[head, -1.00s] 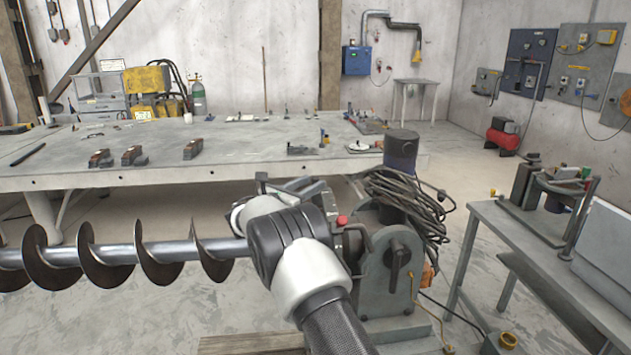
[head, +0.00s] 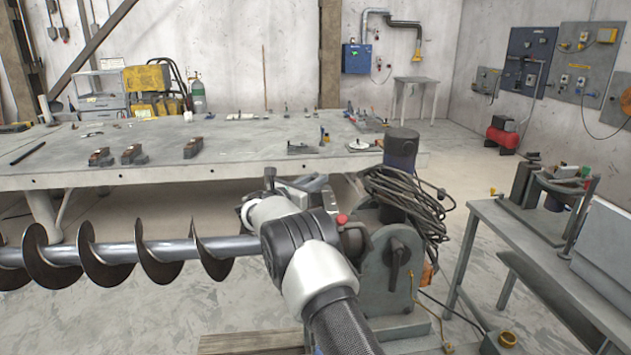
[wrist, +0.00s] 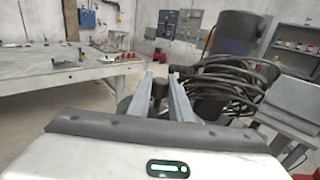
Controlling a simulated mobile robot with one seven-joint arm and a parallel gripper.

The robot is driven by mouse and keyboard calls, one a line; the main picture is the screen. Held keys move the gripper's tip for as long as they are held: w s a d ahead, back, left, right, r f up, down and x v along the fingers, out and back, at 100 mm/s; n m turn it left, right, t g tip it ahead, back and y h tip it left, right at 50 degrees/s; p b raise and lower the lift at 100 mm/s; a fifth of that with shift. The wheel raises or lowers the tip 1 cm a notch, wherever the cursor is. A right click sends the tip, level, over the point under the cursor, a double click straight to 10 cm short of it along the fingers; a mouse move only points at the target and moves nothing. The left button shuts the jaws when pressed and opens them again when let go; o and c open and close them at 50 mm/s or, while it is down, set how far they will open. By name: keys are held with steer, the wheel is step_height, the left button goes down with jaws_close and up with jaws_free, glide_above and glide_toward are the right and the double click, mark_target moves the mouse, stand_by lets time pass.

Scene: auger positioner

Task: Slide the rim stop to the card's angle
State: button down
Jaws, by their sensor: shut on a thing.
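My gripper (wrist: 166,95) is shut on a small dark upright piece (wrist: 160,89) between its two grey fingers, in the wrist view. This piece seems to be the rim stop's grip, but its lower part is hidden. In the head view my arm hides the held piece and much of the rim. The grey positioner (head: 385,285) stands right of my arm, with a red knob (head: 341,219) close beside the arm. The auger (head: 158,270) extends left from behind my arm. I cannot make out the card or any angle marks.
A coiled dark cable (head: 420,200) hangs on the positioner, beside a dark cylinder (head: 401,150). A long grey workbench (head: 80,175) with several small tools stands behind. A smaller side table (head: 515,240) with a fixture is at right.

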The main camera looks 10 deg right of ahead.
steer(key=shift+s+f, duration=0.1)
steer(key=shift+s+a+f+b, duration=0.1)
steer(key=shift+s+b, duration=0.1)
steer(key=shift+b, duration=0.4)
steer(key=s+m+h+b, duration=0.1)
steer(key=s+b, duration=0.2)
steer(key=s+f+m+t+h+b, duration=0.1)
steer(key=s+b, duration=0.1)
steer(key=b, duration=0.2)
steer(key=s+f+m+h+b, duration=0.1)
steer(key=s+m+b, duration=0.1)
steer(key=s+b, duration=0.1)
steer(key=shift+s+f+t+b, duration=0.15)
steer(key=shift+s+t+b, duration=0.2)
steer(key=shift+b, duration=0.4)
steer(key=shift+s+f+m+h+b, duration=0.15)
steer(key=shift+s+m+h+b, duration=0.4)
steer(key=shift+s+b, duration=0.3)
steer(key=c, duration=1.6)
jaws_free()
steer(key=p+v, duration=0.1)
steer(key=v, duration=1.6)
steer(key=shift+s+a, duration=0.1)
steer(key=shift+s, duration=0.15)
